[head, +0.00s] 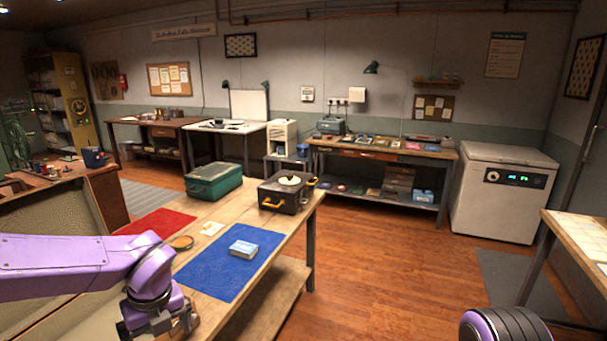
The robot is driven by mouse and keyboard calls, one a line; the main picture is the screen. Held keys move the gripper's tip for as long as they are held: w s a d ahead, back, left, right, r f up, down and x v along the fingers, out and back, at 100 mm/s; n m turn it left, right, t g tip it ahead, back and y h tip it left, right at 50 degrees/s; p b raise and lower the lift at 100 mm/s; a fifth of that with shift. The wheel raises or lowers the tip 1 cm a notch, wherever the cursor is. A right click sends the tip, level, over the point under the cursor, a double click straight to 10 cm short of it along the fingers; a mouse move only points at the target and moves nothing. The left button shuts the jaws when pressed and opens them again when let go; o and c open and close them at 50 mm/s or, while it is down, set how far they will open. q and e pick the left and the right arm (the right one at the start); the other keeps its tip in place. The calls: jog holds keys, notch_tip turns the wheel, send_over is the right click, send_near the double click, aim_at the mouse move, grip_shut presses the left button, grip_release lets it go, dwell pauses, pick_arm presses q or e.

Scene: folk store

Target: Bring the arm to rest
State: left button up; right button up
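My purple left arm (70,262) comes in from the left, in front of the wooden table (232,206). Its wrist bends down and my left gripper (158,324) is at the bottom edge, left of the blue mat. Its fingers are too dark and cut off to show whether it is open or shut. Part of my purple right arm (505,325) shows at the bottom right; the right gripper is out of view.
On the table lie a blue mat (210,278) with a light blue box (243,248), a red mat (140,226), a green case (213,181) and a dark box with orange handles (285,195). A white cabinet (495,205) stands at the back right. The wooden floor (400,270) at centre right is clear.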

pick_arm(q)
jog(key=a+f+m+t+y+b, duration=0.25)
jog(key=a+f+m+y, duration=0.4)
jog(key=m, duration=0.65)
jog(key=s+f+m+t+b, duration=0.2)
jog(key=s+f+m+t, duration=0.1)
jog(key=f+m, duration=0.95)
jog(key=s+d+f+m+g+h+b, duration=0.1)
jog(key=s+f+m+h+b, duration=0.1)
jog(key=s+f+m, duration=0.4)
jog(key=s+d+f+m+g+h+b, duration=0.2)
jog(key=s+f+m, duration=0.4)
jog(key=s+f, duration=1)
jog(key=shift+s+d+h+b, duration=0.3)
jog(key=shift+s+h+b, duration=0.2)
jog(key=shift+b, duration=0.25)
